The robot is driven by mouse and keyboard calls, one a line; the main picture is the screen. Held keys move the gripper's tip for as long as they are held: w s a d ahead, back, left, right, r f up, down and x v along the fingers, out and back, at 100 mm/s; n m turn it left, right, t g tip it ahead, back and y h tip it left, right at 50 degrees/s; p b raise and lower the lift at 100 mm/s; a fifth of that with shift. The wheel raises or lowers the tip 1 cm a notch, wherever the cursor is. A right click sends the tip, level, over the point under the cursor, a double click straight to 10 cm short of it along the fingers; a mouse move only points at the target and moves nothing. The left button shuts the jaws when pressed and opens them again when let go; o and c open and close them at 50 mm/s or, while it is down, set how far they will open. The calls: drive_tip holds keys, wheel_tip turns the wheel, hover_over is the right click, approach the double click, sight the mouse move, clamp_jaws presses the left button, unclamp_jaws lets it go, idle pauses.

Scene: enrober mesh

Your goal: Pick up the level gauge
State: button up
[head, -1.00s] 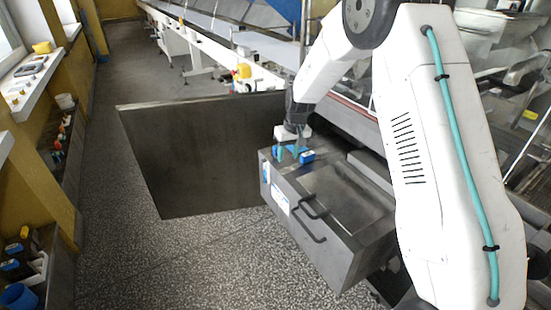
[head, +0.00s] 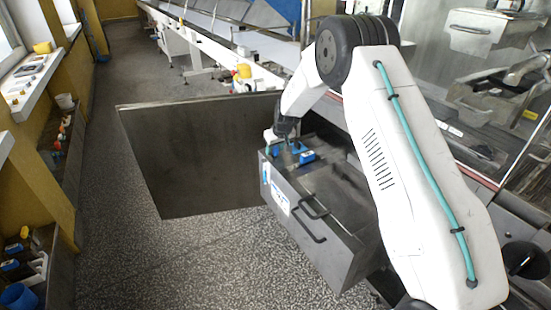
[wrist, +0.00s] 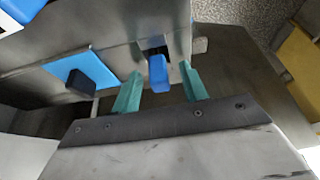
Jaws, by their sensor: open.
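Small blue pieces lie on top of a metal box in the head view; one is a blue block (head: 307,157) near the box's left end. In the wrist view a small blue piece with a dark end (wrist: 158,73), which may be the level gauge, shows between my fingers. A flat blue plate with a black block (wrist: 92,70) lies left of it. My gripper (head: 270,138) is at the box's left end, and its teal fingers (wrist: 160,68) are apart. I cannot tell whether either finger touches the blue piece.
The metal box (head: 335,195) has a handle and labels on its front. A large dark panel (head: 200,155) stands left of it. A conveyor line (head: 235,40) runs behind. Speckled floor (head: 180,255) is open in front. Shelves with bottles (head: 20,270) line the left wall.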

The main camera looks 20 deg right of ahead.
clamp_jaws()
wheel_tip(320, 180, up, 48)
idle(3.9)
idle(0.3)
